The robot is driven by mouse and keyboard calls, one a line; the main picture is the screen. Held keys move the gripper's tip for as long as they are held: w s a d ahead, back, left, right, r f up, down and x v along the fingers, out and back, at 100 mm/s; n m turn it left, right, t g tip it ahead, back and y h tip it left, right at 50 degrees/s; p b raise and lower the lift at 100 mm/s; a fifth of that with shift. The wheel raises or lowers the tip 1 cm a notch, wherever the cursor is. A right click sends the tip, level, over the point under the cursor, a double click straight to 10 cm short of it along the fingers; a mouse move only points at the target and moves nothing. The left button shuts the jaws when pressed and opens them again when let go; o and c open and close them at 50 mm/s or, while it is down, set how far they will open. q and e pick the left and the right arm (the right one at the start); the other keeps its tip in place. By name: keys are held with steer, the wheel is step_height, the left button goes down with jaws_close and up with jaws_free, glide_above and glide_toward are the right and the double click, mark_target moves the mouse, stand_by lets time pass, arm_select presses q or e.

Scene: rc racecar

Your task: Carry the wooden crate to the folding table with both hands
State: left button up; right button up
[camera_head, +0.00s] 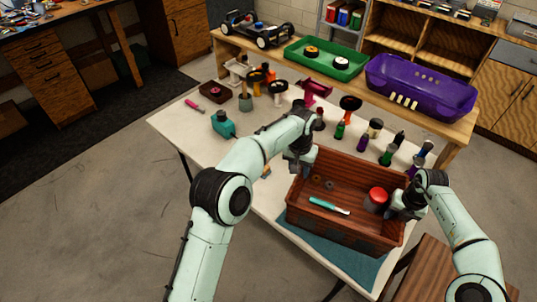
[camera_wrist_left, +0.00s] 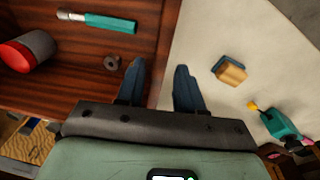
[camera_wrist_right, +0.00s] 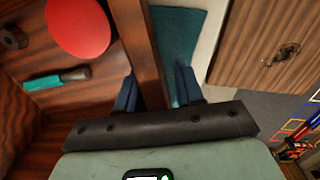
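The wooden crate (camera_head: 340,230) is at the near right end of the cream-topped folding table (camera_head: 262,195), over a teal mat (camera_head: 350,265). It looks level and appears to rest there. It holds a red-topped can (camera_head: 377,197), a teal-handled tool (camera_head: 328,205) and small dark rings (camera_head: 328,184). My left gripper (camera_head: 302,165) has its fingers (camera_wrist_left: 158,85) on either side of the crate's left wall, with a gap showing. My right gripper (camera_head: 402,212) straddles the right wall with its fingers (camera_wrist_right: 157,88) apart. Whether either touches the wall is hard to tell.
Several bottles (camera_head: 388,153), wheels and small parts crowd the table's back half. A teal pump-like item (camera_head: 222,124) stands at left. Behind is a bench with a green tray (camera_head: 325,60) and purple car body (camera_head: 420,90). A wooden stool-like surface (camera_head: 435,275) is at front right.

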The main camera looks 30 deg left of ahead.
mark_target(391, 224)
steer(key=shift+g, duration=0.4)
steer(key=f, duration=0.2)
steer(key=s+f, duration=0.1)
steer(key=shift+s+f, duration=0.2)
steer(key=shift+f, duration=0.2)
steer(key=shift+r, duration=0.2)
steer(key=r, duration=0.4)
steer(key=w+r, duration=0.1)
steer(key=r, duration=0.1)
steer(key=shift+d+r, duration=0.1)
steer(key=shift+d, duration=0.1)
arm_select(q)
steer(key=shift+w+r, duration=0.4)
steer(key=shift+r, duration=0.3)
arm_select(e)
step_height(391, 224, up, 9)
steer(key=shift+s+d+t, duration=0.15)
steer(key=shift+s+t, duration=0.05)
steer(key=shift+t, duration=0.2)
arm_select(q)
steer(key=shift+d+r, duration=0.1)
arm_select(e)
steer(key=shift+r, duration=0.1)
